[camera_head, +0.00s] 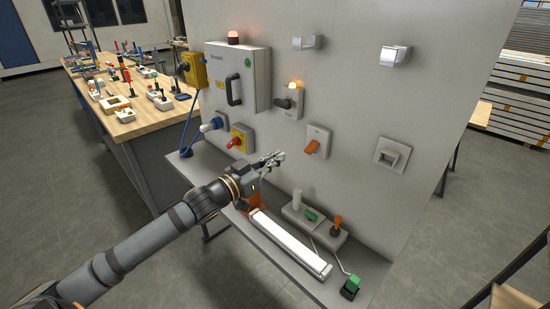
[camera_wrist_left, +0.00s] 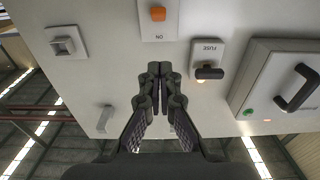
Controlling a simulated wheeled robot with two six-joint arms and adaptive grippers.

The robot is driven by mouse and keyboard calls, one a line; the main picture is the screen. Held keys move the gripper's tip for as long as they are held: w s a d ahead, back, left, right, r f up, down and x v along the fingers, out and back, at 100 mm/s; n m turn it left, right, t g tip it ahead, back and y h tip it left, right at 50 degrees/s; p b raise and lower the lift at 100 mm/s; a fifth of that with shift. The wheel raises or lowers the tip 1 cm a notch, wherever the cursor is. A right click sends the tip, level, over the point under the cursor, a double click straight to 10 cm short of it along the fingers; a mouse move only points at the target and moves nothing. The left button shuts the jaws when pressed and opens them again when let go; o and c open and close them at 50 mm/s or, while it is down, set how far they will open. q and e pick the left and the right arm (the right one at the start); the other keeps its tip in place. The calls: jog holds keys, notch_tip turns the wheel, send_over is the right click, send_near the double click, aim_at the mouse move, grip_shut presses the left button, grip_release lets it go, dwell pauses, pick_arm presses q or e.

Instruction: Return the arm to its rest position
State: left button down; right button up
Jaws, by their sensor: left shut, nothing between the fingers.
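My left arm (camera_head: 140,246) reaches in from the lower left of the head view. My left gripper (camera_head: 277,158) is in front of the grey panel (camera_head: 340,90), above the shelf at its foot. In the left wrist view the left gripper (camera_wrist_left: 157,75) has its fingers together with nothing between them, below the orange switch (camera_wrist_left: 158,14) and beside the fuse handle (camera_wrist_left: 209,73). I cannot tell how close the fingertips are to the panel. My right gripper is in neither view.
The panel carries a grey cabinet (camera_head: 237,75), an orange rotary switch (camera_head: 312,147) and white sockets. The shelf (camera_head: 350,262) holds a white bar (camera_head: 290,243) and a lever box (camera_head: 314,226). A cluttered workbench (camera_head: 125,125) stands behind left. Floor at the lower left is clear.

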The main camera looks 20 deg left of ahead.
pick_arm(q)
jog(key=s+f+n+g+y, duration=0.1)
jog(key=s+f+g+y, duration=0.3)
jog(key=f, duration=0.6)
jog(key=s+f+n+g+y, duration=0.2)
jog(key=s+f, duration=0.3)
jog(key=f, duration=0.4)
jog(key=s+f+g+y, duration=0.1)
jog(key=s+f+g, duration=0.35)
jog(key=s, duration=0.35)
jog(key=s+f+g, duration=0.3)
jog(key=s+f, duration=0.2)
jog(key=s, duration=0.4)
notch_tip(320, 180, down, 24)
jog(key=a+g, duration=0.1)
jog(key=a, duration=0.1)
jog(key=s+a+f+g, duration=0.1)
jog(key=s+f, duration=1.8)
jog(key=s, duration=0.1)
jog(key=shift+a+n, duration=0.25)
jog(key=shift+n, duration=0.05)
